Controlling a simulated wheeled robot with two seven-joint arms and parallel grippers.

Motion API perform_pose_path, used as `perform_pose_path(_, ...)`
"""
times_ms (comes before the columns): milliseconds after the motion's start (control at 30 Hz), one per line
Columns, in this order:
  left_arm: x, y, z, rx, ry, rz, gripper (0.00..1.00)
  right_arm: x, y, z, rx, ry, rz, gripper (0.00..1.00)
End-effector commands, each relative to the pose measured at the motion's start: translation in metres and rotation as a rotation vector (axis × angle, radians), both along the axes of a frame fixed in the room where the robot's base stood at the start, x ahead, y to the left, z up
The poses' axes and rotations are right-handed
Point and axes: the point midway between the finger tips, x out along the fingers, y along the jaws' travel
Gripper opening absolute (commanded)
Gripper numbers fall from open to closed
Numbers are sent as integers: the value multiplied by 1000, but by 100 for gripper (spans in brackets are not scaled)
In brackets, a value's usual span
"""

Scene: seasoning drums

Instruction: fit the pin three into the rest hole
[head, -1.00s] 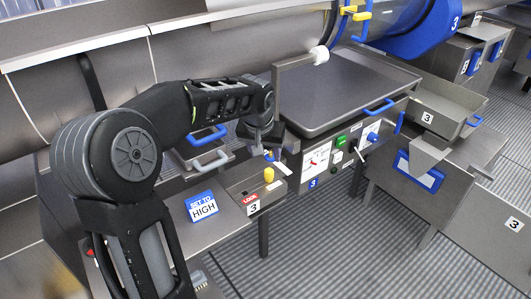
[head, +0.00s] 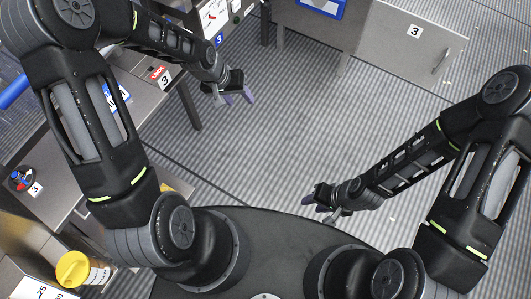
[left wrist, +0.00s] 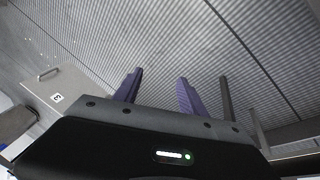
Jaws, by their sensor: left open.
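My left gripper (head: 238,98) hangs over the striped floor, right of the bench, with its purple fingers apart. The left wrist view also shows these fingers (left wrist: 158,82) apart, with only floor between them. My right gripper (head: 321,206) is over the floor near my base, its fingers apart and apparently empty. The panel with the red LOCK label and a 3 (head: 162,80) shows partly beside my left arm. I cannot make out pin three or the rest hole in the current views; my left arm covers part of the bench.
A blue-and-white sign (head: 117,98) stands on the bench behind my left arm. A 3-marked knob (head: 21,178) and a yellow-lidded jar (head: 77,268) are at the left. A grey cabinet (head: 385,45) stands at the top. Floor between my grippers is clear.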

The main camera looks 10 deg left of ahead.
Motion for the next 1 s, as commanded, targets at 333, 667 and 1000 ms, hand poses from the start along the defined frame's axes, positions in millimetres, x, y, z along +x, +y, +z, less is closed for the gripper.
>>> perform_pose_path(333, -197, -133, -132, -125, 181, -63, 49, 0, 0, 0, 0, 0, 0, 36)
perform_pose_path(667, -217, -137, -138, -117, 192, -63, 49, 0, 0, 0, 0, 0, 0, 36)
perform_pose_path(1000, -217, -137, -150, -119, 191, -62, 49, 0, 0, -12, 0, 0, 0, 36)
